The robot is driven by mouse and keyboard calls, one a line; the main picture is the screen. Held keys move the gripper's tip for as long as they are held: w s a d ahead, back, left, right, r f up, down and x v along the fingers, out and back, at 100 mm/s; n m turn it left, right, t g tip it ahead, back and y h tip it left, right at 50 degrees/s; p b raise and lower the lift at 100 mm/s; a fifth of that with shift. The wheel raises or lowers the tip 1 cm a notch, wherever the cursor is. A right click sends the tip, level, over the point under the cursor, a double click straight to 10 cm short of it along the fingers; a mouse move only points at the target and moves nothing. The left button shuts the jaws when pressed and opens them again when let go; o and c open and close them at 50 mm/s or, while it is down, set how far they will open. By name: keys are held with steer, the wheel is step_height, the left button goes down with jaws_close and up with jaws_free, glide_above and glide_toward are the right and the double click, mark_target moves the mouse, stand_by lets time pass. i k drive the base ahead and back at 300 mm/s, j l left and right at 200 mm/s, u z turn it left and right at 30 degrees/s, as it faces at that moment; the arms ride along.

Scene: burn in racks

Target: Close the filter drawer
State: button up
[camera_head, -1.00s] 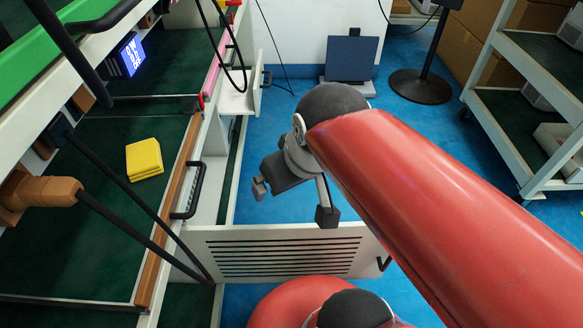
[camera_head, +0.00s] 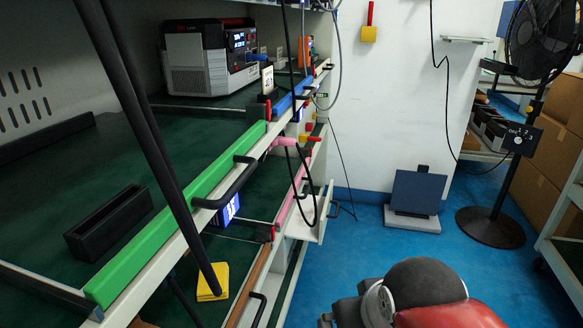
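No drawer in view carries a label that I can read as the filter drawer. A white drawer or panel (camera_head: 321,217) with a dark handle stands out from the rack at the middle. The slatted white front seen earlier is outside the present view. My gripper (camera_head: 338,316) shows only as a dark part at the bottom edge, beside my arm's rounded wrist. Its fingertips are cut off, so its opening and any contact cannot be told.
A dark panel on a grey base (camera_head: 412,220) stands on the blue floor. A fan (camera_head: 492,228) and a cart (camera_head: 565,245) are at right. Floor between is clear.

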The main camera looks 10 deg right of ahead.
mark_target(296, 228)
steer(key=k+l+z, duration=0.2)
steer(key=l, duration=0.2)
steer(key=l+z, duration=0.15)
steer(key=l, duration=0.25)
steer(key=l+u, duration=0.7)
steer(key=l, duration=0.55)
steer(key=i+l, duration=0.1)
steer(key=l, duration=0.5)
steer(key=i+l+u, duration=0.1)
steer(key=i+l, duration=0.2)
steer(key=i, duration=0.2)
steer(key=i+l+u, duration=0.1)
steer(key=i+l, duration=0.25)
steer(key=i, duration=0.1)
